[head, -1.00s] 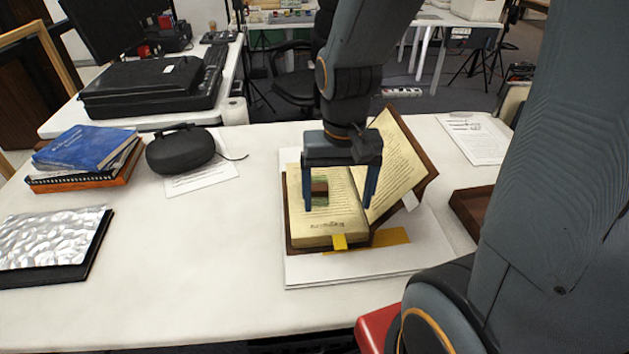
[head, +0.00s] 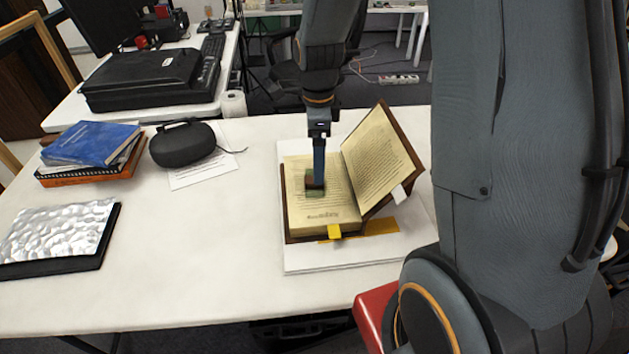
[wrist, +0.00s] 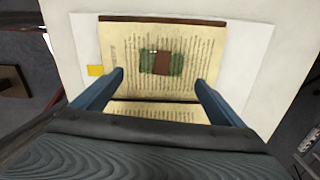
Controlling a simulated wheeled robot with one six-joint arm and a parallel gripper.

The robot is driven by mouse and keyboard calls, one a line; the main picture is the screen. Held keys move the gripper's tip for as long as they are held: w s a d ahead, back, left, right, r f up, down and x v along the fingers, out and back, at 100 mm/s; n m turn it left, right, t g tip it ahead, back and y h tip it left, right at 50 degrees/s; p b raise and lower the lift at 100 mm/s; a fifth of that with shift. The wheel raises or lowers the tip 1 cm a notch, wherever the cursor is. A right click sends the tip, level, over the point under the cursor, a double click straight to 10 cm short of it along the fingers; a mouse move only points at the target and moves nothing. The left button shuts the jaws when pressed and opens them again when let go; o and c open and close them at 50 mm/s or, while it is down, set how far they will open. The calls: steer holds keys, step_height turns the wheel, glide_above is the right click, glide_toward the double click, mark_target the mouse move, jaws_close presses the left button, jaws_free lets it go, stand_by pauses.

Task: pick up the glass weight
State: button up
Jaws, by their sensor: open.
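The glass weight (head: 312,191) is a small greenish block with a red-brown middle band. It lies on the left page of the open book (head: 300,215). In the wrist view, the weight (wrist: 177,63) shows whole on the printed page, beyond my fingertips. My gripper (head: 319,178) points down above that page and is seen edge-on, with one finger partly covering the weight. In the wrist view, my gripper (wrist: 159,82) is open, its two blue fingers wide apart with nothing between them. I cannot tell the exact height of the fingertips above the weight.
The book's right page (head: 378,155) stands tilted up close to the gripper's right. White sheets (head: 300,262) lie under the book. A black case (head: 183,146), blue book (head: 92,144) and silver-topped item (head: 58,232) are on the left.

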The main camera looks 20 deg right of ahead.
steer(key=shift+w+a+f+p, duration=0.15)
steer(key=shift+f+p, duration=0.3)
steer(key=shift+f, duration=1.35)
steer(key=shift+w+a+f+p, duration=0.1)
steer(key=shift+a+f+p, duration=0.25)
steer(key=shift+f, duration=1.45)
steer(key=shift+d, duration=0.1)
steer(key=c, duration=1.3)
steer(key=shift+r, duration=0.1)
